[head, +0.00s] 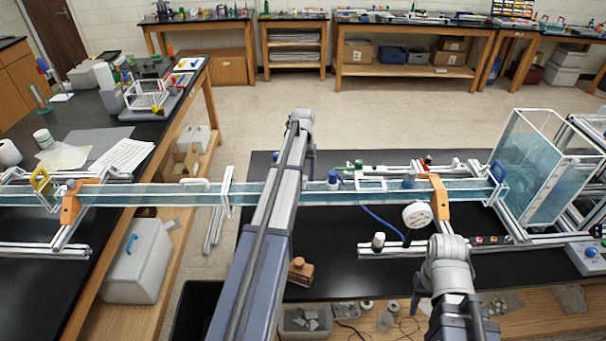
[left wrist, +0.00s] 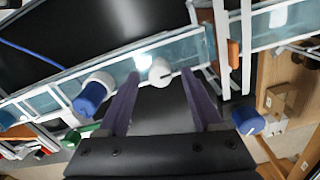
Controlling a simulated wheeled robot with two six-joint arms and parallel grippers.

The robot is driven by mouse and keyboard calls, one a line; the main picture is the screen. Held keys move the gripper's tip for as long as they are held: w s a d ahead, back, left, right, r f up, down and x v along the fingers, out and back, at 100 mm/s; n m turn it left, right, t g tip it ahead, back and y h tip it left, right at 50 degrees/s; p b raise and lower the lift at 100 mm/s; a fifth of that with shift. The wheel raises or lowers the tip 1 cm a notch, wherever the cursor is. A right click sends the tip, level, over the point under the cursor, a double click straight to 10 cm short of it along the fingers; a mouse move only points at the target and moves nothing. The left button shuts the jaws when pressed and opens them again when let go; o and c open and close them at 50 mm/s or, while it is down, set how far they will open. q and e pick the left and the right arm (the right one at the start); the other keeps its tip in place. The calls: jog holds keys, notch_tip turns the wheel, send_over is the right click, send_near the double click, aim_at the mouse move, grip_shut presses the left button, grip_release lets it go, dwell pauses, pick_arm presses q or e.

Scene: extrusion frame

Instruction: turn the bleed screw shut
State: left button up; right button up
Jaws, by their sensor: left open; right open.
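In the left wrist view a small rounded white knob with a dark slot, which looks like the bleed screw (left wrist: 160,71), sits at the edge of the clear water channel (left wrist: 120,72). My left gripper (left wrist: 161,80) is open, its two purple-grey fingers pointing at the knob, with the tips to either side of it. Whether they touch it I cannot tell. In the head view my left arm crosses the channel (head: 150,195) and hides the knob and the left fingers. My right gripper (head: 446,246) is at the lower right, open and seemingly empty, its fingers barely visible.
In the head view a clear tank (head: 540,165) stands at right, and a white disc (head: 417,215) lies beyond my right gripper. A brown block (head: 300,270) rests near the table's front.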

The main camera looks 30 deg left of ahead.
aim_at(303, 177)
pick_arm(q)
notch_tip(303, 177, up, 8)
jog(key=p, duration=0.7)
jog(key=shift+f, duration=0.15)
jog(key=s+d+f+m+b, duration=0.1)
jog(key=s+d+f+b, duration=0.25)
jog(key=d, duration=0.45)
jog(key=s+d+f+m+b, duration=0.1)
jog(key=s+d+f+b, duration=0.25)
jog(key=d, duration=0.35)
jog(key=s+d+f+m+b, duration=0.2)
jog(key=s+d+f+b, duration=0.15)
jog(key=d, duration=0.45)
jog(key=s+d+f+m+b, duration=0.1)
jog(key=s+d+f+b, duration=0.2)
jog(key=s+d, duration=0.4)
jog(key=s+d+f+m+y+b, duration=0.1)
jog(key=s+d+f+m+b, duration=0.1)
jog(key=s+d+f+b, duration=0.2)
jog(key=s+d, duration=0.3)
jog(key=s, duration=0.3)
jog(key=shift+f, duration=0.2)
